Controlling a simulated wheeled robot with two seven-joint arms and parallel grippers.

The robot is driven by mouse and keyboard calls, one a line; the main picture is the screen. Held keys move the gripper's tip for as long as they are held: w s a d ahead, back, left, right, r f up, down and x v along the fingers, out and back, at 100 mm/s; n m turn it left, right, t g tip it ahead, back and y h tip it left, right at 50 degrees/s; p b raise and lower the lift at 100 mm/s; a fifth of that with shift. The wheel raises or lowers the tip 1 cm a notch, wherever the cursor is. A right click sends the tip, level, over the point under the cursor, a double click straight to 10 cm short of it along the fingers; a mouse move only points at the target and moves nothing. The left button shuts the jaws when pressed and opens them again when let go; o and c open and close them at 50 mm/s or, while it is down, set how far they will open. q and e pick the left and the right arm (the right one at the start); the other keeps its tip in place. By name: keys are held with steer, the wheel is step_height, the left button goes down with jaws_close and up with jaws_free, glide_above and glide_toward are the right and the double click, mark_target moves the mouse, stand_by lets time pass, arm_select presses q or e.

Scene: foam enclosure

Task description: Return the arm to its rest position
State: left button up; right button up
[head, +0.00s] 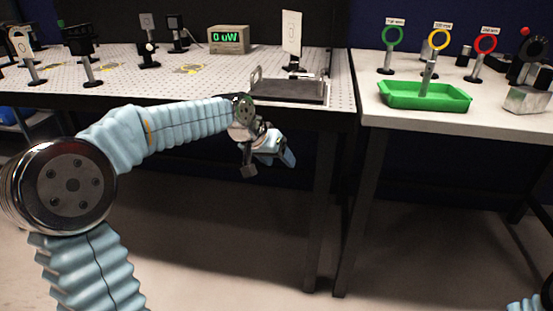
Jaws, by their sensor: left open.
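My left arm (180,126) comes in from the left in a pale blue ribbed sleeve and reaches to the middle of the head view. My left gripper (268,166) hangs at its end, in front of and below the front edge of the optical table. Its two fingers are spread apart with nothing between them. It touches nothing that I can see. Of my right arm only a bit of blue sleeve (527,304) shows at the bottom right corner; my right gripper is not in view.
The perforated optical table (130,85) carries several post mounts, a power meter (229,39) reading "0 uW" and a dark tray (288,91) at its front edge. The white table (450,122) holds a green tray (425,96) and coloured ring mounts. The floor in front is clear.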

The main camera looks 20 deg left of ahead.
stand_by(0.3)
arm_select(q)
steer(key=s+d+f+g+h, duration=0.1)
steer(key=s+d+f, duration=0.15)
steer(key=f, duration=0.65)
steer(key=s+d+f+g, duration=0.1)
steer(key=d+f, duration=0.3)
steer(key=f, duration=0.5)
steer(key=s+d+f+g+h, duration=0.1)
steer(key=d+f, duration=0.3)
steer(key=f, duration=0.5)
steer(key=s+d+f+g, duration=0.1)
steer(key=s+d+f, duration=0.2)
steer(key=s+f, duration=0.5)
steer(key=s+d+f+n+g, duration=0.1)
steer(key=s+d+f+g, duration=0.1)
steer(key=s+f, duration=0.6)
steer(key=s+d, duration=0.1)
steer(key=s, duration=0.4)
steer(key=shift+s+f+y, duration=0.2)
steer(key=shift+f+y, duration=0.1)
steer(key=shift+f, duration=0.1)
